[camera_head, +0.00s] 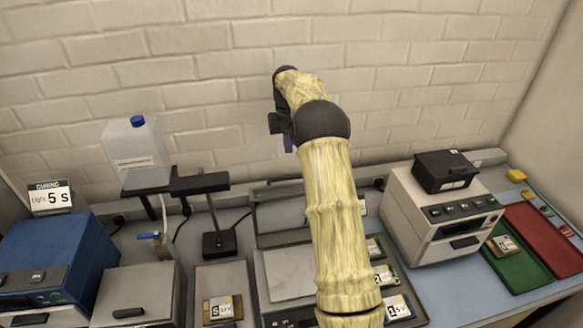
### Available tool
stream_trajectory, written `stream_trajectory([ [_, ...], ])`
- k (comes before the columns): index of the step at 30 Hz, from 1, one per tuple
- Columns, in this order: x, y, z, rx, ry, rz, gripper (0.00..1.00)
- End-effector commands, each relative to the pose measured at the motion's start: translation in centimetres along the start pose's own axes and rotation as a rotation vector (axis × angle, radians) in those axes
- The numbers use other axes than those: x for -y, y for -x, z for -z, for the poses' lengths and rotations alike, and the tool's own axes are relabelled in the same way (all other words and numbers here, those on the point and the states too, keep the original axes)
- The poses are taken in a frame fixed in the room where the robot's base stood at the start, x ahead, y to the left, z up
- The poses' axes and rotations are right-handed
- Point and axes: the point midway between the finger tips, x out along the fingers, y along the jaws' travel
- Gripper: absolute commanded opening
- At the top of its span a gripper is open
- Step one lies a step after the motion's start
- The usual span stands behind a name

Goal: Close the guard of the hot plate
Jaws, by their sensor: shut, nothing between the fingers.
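The hot plate (279,270) stands at the bench's middle, a low grey unit with a flat top. Its guard (278,216), a greyish panel with a dark frame, appears raised at the back edge of the plate. My yellow arm crosses in front and hides the right part of both. My gripper (288,144) is high against the brick wall, above and apart from the guard. Only a small dark part and the bluish tip show; it is shut and empty.
A black lamp-like stand (218,240) and a water tank (136,150) are left of the hot plate. A blue device (60,255) is far left. A white device (440,215) with a black box on top stands right, beside green (520,265) and red trays (545,235).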

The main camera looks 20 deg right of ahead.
Motion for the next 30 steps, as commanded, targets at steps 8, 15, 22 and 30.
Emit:
stream_trajectory([
  [8,-0.4,-4.8,-0.1,0.006,-0.006,0.002,0.00],
  [15,-0.5,-6.9,-0.8,0.001,-0.008,0.001,0.00],
  [22,-0.3,-6.3,-2.9,0.002,-0.004,0.001,0.00],
  [30,-0.2,-6.2,-3.8,0.000,-0.003,0.001,0.00],
])
